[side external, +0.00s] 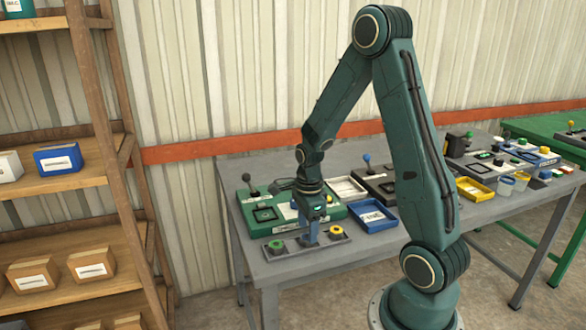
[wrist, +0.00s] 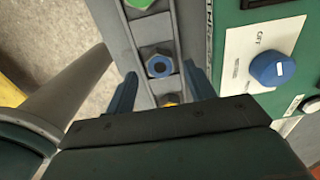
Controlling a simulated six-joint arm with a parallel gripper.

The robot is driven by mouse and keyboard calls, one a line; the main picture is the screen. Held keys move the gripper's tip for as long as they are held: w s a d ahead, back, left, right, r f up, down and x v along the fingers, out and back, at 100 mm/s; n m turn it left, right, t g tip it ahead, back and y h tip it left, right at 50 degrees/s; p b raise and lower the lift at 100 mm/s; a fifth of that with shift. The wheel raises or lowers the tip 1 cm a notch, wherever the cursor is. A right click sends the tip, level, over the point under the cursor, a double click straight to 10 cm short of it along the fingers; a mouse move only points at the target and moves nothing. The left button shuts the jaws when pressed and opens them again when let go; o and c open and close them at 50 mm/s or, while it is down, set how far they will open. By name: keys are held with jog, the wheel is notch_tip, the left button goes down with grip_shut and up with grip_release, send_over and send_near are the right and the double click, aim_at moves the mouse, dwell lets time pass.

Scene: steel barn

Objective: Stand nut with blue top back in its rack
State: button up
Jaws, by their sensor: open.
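The nut with the blue top (wrist: 159,66) sits in the middle place of the grey rack (wrist: 141,30) in the wrist view and looks upright. My gripper (wrist: 159,72) is open, with one blue finger on either side of this nut; I cannot tell whether they touch it. In the side view my gripper (side external: 309,236) points down over the middle of the rack (side external: 295,257) and hides the blue-topped nut. A green-topped nut (side external: 276,246) and a yellow-topped nut (side external: 336,231) stand at either end of the rack.
A green control box (side external: 252,203) with a blue dial (wrist: 272,69) lies close beside the rack. A blue tray (side external: 374,219) stands to the right on the grey table (side external: 385,243). Wooden shelves (side external: 60,185) stand at the left.

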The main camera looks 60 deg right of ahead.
aim_at(306, 237)
notch_tip(306, 237, up, 10)
dwell(0.6)
dwell(0.4)
jog(key=s+a+r+n+t, duration=0.2)
jog(key=s+a+r+n, duration=0.3)
jog(key=n, duration=0.8)
jog(key=s+a+r+n+t, duration=0.3)
jog(key=s+a+r+n, duration=0.3)
jog(key=a+n, duration=0.5)
jog(key=n, duration=0.3)
jog(key=shift+a+r+t, duration=0.3)
jog(key=shift+a+r, duration=0.1)
